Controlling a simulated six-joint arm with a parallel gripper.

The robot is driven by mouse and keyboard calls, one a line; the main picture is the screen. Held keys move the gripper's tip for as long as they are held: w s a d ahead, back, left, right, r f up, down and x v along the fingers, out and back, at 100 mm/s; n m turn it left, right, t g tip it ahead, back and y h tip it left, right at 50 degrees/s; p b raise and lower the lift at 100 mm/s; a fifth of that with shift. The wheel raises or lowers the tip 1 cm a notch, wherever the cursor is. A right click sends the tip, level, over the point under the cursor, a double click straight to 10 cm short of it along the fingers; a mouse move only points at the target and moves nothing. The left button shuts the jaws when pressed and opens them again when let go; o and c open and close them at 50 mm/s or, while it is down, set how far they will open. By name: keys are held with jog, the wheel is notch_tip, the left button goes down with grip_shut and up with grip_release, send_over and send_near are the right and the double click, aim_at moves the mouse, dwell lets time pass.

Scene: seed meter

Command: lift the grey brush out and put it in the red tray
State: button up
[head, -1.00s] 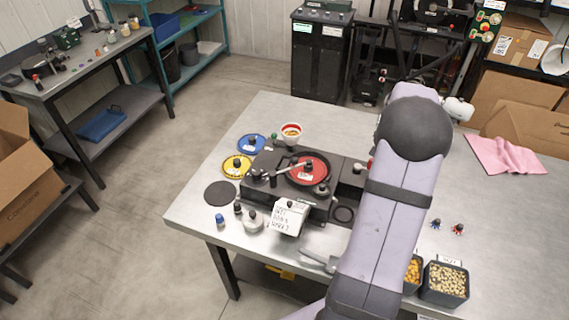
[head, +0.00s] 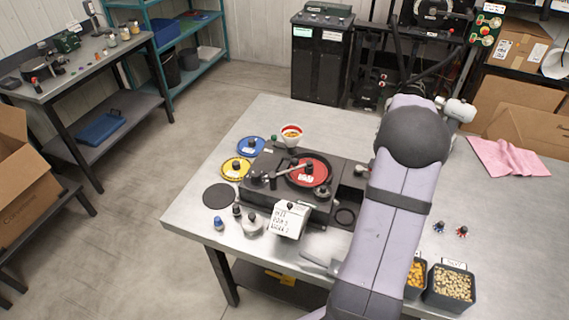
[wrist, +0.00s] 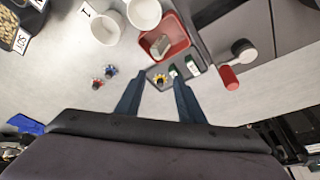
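The red tray (wrist: 178,29) is at the top middle of the wrist view. A small pale grey block-like thing (wrist: 160,45) lies in it; I cannot tell for sure whether this is the grey brush. My gripper (wrist: 158,80) is open, its two dark fingers apart and pointing towards the tray, with nothing held between them. In the head view the tray and the gripper's fingers are hidden behind my arm.
Two white cups (wrist: 105,28) stand beside the tray. Red and blue knob pieces (wrist: 97,84) lie on the bench. A red-handled crank (wrist: 230,78) sticks out at the right. The meter with its red disc (head: 309,171) stands left of my arm; a pink cloth (head: 508,157) lies right.

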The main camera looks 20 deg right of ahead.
jog(key=b+v, duration=0.2)
jog(key=v, duration=0.5)
jog(key=shift+r, duration=0.15)
dwell(0.7)
jog(key=s+a+f+n+y, duration=0.1)
jog(key=s+a+f+n, duration=0.1)
jog(key=a+f+n, duration=0.1)
jog(key=s+a+f+n+y, duration=0.1)
jog(key=a+f+n, duration=0.2)
jog(key=a, duration=0.3)
jog(key=s+a+f+n+y, duration=0.1)
jog(key=s+a+f+n, duration=0.1)
jog(key=a+f+n, duration=0.1)
jog(key=shift+s+a+f+n, duration=0.2)
jog(key=shift+a+f, duration=0.2)
jog(key=shift+a, duration=0.1)
jog(key=shift+s+a+f+n, duration=0.15)
jog(key=shift+a+f+n, duration=0.05)
jog(key=shift+a+f, duration=0.25)
jog(key=s+a+r+n+y, duration=0.15)
jog(key=a+n, duration=0.25)
jog(key=a, duration=0.9)
jog(key=s+a+n+h, duration=0.15)
jog(key=a+n, duration=0.25)
jog(key=a, duration=0.8)
notch_tip(320, 180, down, 13)
jog(key=y+b, duration=0.1)
jog(key=b, duration=1.2)
jog(key=shift+s, duration=0.4)
